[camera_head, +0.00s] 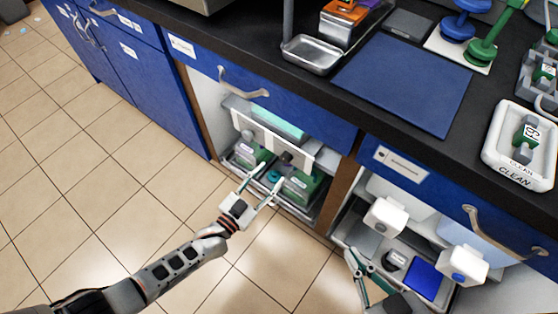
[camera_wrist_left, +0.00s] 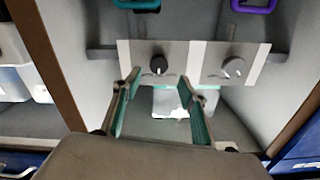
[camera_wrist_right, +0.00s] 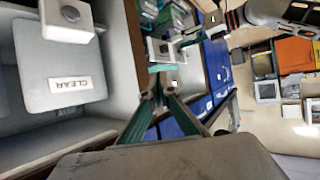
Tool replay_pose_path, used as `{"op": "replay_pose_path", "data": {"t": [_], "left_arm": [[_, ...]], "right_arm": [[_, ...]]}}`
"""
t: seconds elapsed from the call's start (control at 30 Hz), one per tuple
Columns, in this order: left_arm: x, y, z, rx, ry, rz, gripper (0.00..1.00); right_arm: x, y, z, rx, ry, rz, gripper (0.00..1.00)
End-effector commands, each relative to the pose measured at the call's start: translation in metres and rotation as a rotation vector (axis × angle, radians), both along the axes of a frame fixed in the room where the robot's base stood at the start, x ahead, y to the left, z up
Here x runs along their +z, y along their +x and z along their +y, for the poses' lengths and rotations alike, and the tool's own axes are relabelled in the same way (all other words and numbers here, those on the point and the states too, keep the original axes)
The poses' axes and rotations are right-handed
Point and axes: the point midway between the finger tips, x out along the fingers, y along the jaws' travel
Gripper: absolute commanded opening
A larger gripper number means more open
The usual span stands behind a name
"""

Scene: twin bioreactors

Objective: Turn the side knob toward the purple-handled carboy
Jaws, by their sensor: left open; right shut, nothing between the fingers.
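A pale panel (camera_head: 272,138) in the open blue cabinet bears two knobs. In the left wrist view, the panel (camera_wrist_left: 194,47) shows a black knob (camera_wrist_left: 158,65) on the left and a silver-grey knob (camera_wrist_left: 233,69) on the right. Beyond its upper edge are a teal handle (camera_wrist_left: 137,4) and a purple handle (camera_wrist_left: 253,6); their carboys are mostly out of that view. My left gripper (camera_head: 269,174) is open before the panel; in its wrist view the black knob lies just beyond the fingertips, apparently untouched. My right gripper (camera_wrist_right: 161,92) is shut and empty by the right-hand cabinet.
The right-hand cabinet holds white boxes with knobs (camera_head: 384,216) and a blue-topped item (camera_head: 425,280). A brown divider (camera_head: 340,197) separates the two bays. The black worktop above carries a blue mat (camera_head: 405,82) and a metal tray (camera_head: 312,53).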

Motion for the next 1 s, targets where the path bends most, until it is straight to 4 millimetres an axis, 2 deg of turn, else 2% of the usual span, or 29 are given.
{"op": "replay_pose_path", "data": {"t": [0.2, 0.4, 0.77, 0.8, 0.93, 1.0], "left_arm": [[-0.004, 0.026, -0.022, -0.001, -0.002, 0.006, 0.42], [-0.003, 0.044, -0.035, -0.002, -0.001, 0.005, 0.42], [0.000, 0.052, -0.039, -0.002, 0.000, 0.002, 0.42], [0.000, 0.052, -0.039, -0.002, 0.000, 0.002, 0.40], [0.000, 0.052, -0.039, -0.002, 0.000, 0.002, 0.06], [0.000, 0.052, -0.039, -0.002, 0.000, 0.002, 0.04]], "right_arm": [[0.000, 0.001, 0.006, -0.006, 0.030, -0.002, 0.00], [0.005, 0.004, 0.010, -0.011, 0.055, -0.011, 0.00], [0.009, 0.006, 0.012, -0.012, 0.065, -0.019, 0.00], [0.009, 0.006, 0.012, -0.012, 0.065, -0.019, 0.00], [0.009, 0.006, 0.012, -0.012, 0.065, -0.019, 0.00], [0.009, 0.006, 0.012, -0.011, 0.064, -0.020, 0.00]]}}
